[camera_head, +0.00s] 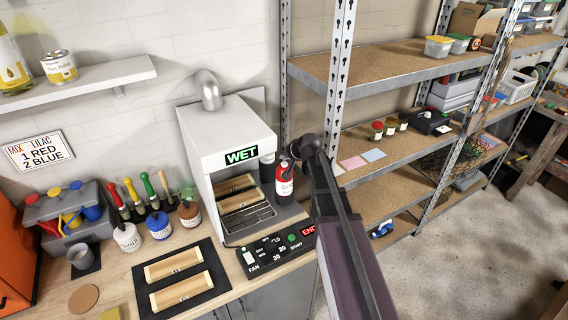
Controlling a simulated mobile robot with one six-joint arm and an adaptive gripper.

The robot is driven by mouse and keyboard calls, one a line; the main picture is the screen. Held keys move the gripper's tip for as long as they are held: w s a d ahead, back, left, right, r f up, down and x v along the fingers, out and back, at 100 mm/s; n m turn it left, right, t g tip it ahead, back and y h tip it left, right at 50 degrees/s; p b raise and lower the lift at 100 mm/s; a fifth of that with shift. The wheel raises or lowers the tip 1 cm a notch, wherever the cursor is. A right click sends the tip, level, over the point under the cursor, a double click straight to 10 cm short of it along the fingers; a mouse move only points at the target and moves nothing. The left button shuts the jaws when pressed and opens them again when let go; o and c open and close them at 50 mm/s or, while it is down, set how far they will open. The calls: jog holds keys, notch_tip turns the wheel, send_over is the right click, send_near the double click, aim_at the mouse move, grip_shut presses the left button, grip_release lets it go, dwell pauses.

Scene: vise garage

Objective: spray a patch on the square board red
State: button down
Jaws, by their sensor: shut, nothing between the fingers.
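A square-cornered tan piece (110,314), perhaps the square board, is cut off by the bottom edge of the picture. A red bottle or can (284,184) with a pale label stands just right of the white cabinet's opening; I cannot tell whether it is a spray can. The dark end of my arm, with my gripper (287,157), is just above and beside its top. My gripper looks shut and empty; its fingers are small and hard to make out, and contact with the red container is unclear.
The white cabinet (222,130) shows WET and holds wooden pieces. A control panel (275,250) lies before it. Two wooden blocks (174,264) lie on a dark mat. Labelled pots (160,225) stand left. Metal shelving (339,75) rises close right of my arm.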

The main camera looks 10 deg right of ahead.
aim_at(285, 164)
jog(key=shift+r, duration=0.1)
notch_tip(285, 164, up, 6)
jog(key=p, duration=0.6)
dwell(0.9)
jog(key=s+f+n+g+h+b, duration=0.2)
jog(key=s+f+g+b, duration=0.2)
jog(key=s, duration=1)
jog(key=s+f+n+g+h+b, duration=0.1)
jog(key=s+f+g+b, duration=0.3)
jog(key=s+f, duration=0.6)
jog(key=s+n, duration=0.1)
jog(key=s, duration=0.3)
jog(key=shift+s+h, duration=0.35)
jog(key=shift+h, duration=0.05)
dwell(0.7)
